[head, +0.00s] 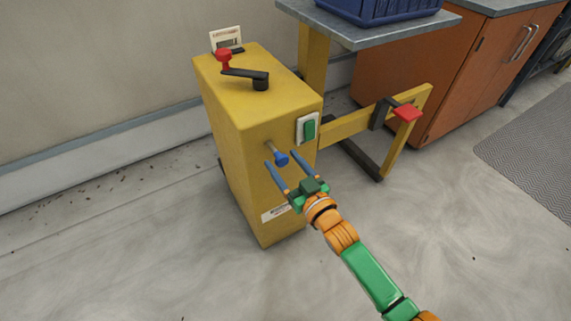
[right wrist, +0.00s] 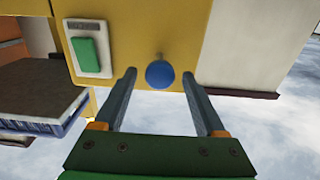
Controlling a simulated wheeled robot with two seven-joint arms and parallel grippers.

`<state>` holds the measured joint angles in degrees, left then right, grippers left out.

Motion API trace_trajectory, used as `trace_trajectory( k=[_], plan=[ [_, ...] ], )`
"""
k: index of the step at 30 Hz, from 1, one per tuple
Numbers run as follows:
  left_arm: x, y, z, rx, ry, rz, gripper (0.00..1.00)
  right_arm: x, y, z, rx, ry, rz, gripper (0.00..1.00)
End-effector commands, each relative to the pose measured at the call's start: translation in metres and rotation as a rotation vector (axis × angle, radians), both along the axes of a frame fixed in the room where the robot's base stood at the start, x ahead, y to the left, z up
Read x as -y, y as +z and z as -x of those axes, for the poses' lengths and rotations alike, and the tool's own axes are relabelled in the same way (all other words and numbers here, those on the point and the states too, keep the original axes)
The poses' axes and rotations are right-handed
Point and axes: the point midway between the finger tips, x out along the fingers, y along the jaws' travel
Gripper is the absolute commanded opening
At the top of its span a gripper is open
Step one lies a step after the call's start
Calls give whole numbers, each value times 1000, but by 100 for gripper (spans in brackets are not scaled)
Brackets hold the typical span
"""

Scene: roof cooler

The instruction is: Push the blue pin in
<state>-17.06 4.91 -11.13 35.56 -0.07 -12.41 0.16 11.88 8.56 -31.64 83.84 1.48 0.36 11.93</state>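The blue pin (head: 281,159) sticks out of the front face of the yellow box (head: 262,115) on a thin metal shaft, part of which shows outside the box. My right gripper (head: 280,158) is open in front of that face, its two blue fingers on either side of the pin's knob. In the right wrist view the round blue pin (right wrist: 160,74) lies between the spread fingertips (right wrist: 160,74), with a gap on both sides, so the gripper holds nothing. My left gripper is not in view.
A green switch (head: 309,130) on a white plate sits right of the pin. A black crank (head: 245,75) with a red knob is on top of the box. A yellow arm with a red pad (head: 407,113) and a grey shelf (head: 350,32) with a blue crate (head: 375,8) stand right.

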Motion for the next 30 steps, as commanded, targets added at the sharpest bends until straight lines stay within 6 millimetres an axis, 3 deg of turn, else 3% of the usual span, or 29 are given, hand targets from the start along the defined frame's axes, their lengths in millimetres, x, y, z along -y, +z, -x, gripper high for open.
trace_trajectory(
  k=[1,8,30],
  plan=[
    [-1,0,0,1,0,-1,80,0,0,0,0,0,0,62],
    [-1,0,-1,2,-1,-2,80,0,0,0,-1,0,1,0],
    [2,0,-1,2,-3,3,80,0,-1,0,-2,-1,1,0]
  ],
)
